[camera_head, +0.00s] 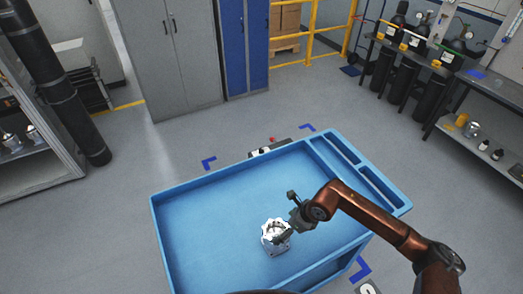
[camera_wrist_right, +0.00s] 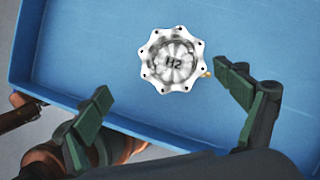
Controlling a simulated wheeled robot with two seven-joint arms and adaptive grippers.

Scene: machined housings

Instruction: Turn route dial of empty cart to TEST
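A blue cart (camera_head: 180,205) with a deep open tray fills the middle of the head view. It is not empty: a silver machined housing (camera_head: 275,238) stands on its floor. My right gripper (camera_head: 299,217) is just above and beside the housing. My left gripper is not in view.
Narrow compartments (camera_head: 380,187) line the cart's right end. Blue corner marks (camera_head: 208,163) lie on the grey floor around it. Cabinets (camera_head: 172,50) and a yellow rail (camera_head: 313,30) stand behind. A bench with gas cylinders (camera_head: 403,75) is at right, a shelf (camera_head: 62,150) at left.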

